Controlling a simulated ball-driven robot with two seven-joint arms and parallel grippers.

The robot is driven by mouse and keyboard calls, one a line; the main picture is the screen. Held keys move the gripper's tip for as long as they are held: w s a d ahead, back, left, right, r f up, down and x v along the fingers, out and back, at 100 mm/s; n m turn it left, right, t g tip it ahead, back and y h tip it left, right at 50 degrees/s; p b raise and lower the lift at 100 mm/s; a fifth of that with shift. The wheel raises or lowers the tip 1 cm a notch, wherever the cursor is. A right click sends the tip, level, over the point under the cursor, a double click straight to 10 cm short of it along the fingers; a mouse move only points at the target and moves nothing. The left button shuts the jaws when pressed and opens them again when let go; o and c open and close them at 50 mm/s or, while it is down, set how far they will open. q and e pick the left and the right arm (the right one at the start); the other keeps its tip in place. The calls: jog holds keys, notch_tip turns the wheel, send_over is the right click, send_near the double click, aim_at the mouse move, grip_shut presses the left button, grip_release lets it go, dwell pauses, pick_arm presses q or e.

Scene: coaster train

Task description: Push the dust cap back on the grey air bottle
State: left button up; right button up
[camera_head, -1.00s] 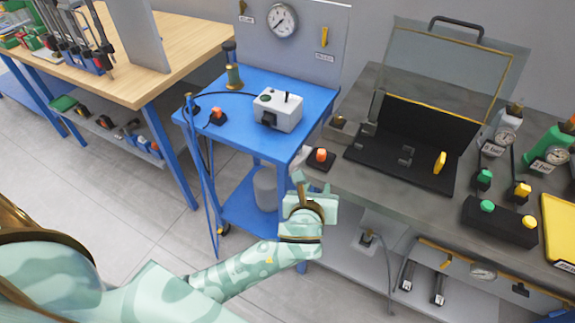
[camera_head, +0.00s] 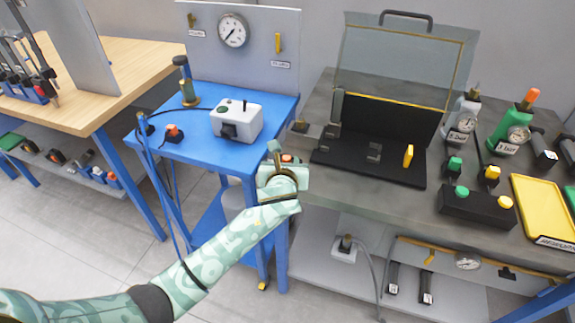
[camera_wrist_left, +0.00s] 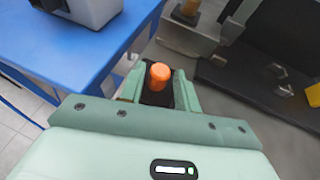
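The grey air bottle (camera_head: 462,107) stands at the back right of the grey bench, with a round gauge on its front. Its top looks dark and bare of orange. An orange rounded cap-like piece (camera_wrist_left: 160,75) sits on a small black block at the bench's left edge. In the head view this piece (camera_head: 287,158) is partly hidden by my left gripper (camera_head: 283,172). In the left wrist view my left gripper (camera_wrist_left: 160,88) is open, its fingers on either side of the orange piece. I cannot tell if they touch it. My right gripper is out of view.
A green bottle (camera_head: 515,130) with an orange top stands right of the grey one. A black tray with a raised clear lid (camera_head: 400,65) lies between my left gripper and the bottles. A black button box (camera_head: 476,207) and yellow tray (camera_head: 543,208) are at front right.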

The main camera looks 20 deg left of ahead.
pick_arm(q)
jog(key=shift+x, duration=1.1)
jog(key=shift+s, duration=0.15)
grip_shut()
jog(key=shift+r, duration=0.1)
